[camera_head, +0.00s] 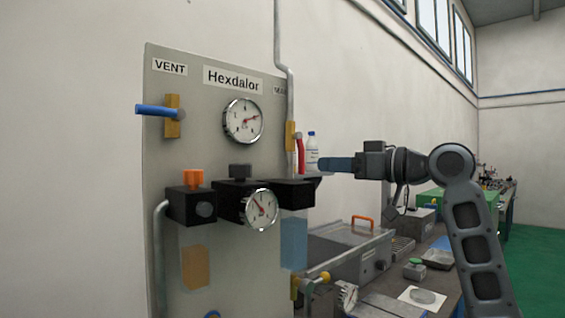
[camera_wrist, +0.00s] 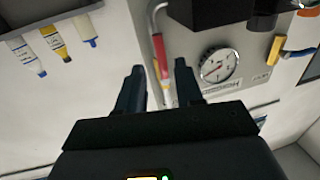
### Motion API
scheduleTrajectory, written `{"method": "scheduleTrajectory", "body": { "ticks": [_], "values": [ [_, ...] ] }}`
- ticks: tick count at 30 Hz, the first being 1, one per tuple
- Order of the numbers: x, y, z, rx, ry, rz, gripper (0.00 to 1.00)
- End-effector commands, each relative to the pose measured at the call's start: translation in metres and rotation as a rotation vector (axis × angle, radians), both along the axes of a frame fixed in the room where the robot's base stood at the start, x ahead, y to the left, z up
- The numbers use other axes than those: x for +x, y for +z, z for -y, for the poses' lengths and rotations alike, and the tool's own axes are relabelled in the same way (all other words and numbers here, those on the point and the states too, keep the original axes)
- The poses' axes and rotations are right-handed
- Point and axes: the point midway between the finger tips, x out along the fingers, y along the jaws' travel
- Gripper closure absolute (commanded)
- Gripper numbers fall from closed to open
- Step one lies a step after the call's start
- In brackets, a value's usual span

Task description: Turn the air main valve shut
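A grey panel (camera_head: 210,145) labelled Hexdalor carries several valves; I read no label for the air main. A red lever (camera_head: 300,155) hangs down from a yellow valve body (camera_head: 290,136) at the panel's right edge, beside a vertical pipe. Its label is partly hidden by the pipe. The VENT valve's blue lever (camera_head: 155,110) is roughly level. My gripper (camera_head: 322,164) points left, just right of the red lever. In the wrist view my gripper (camera_wrist: 160,66) is open and empty, and the red lever (camera_wrist: 158,52) shows beyond the gap between its fingers; I see no contact.
Gauges (camera_head: 243,121) and black filter units (camera_head: 294,192) stick out from the panel. A lever with a yellow knob (camera_head: 325,277) is low at the right. A metal box (camera_head: 350,250) stands on the bench.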

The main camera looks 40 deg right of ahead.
Motion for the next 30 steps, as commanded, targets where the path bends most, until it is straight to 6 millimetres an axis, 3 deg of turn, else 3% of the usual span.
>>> {"method": "scheduleTrajectory", "body": {
  "ticks": [5, 18, 30],
  "values": [
    [0.007, 0.004, -0.001, -0.009, 0.004, -0.004, 0.64],
    [0.067, 0.004, -0.015, -0.007, 0.003, -0.003, 0.64],
    [0.075, 0.003, -0.017, -0.009, 0.001, -0.002, 0.64]
  ]
}}
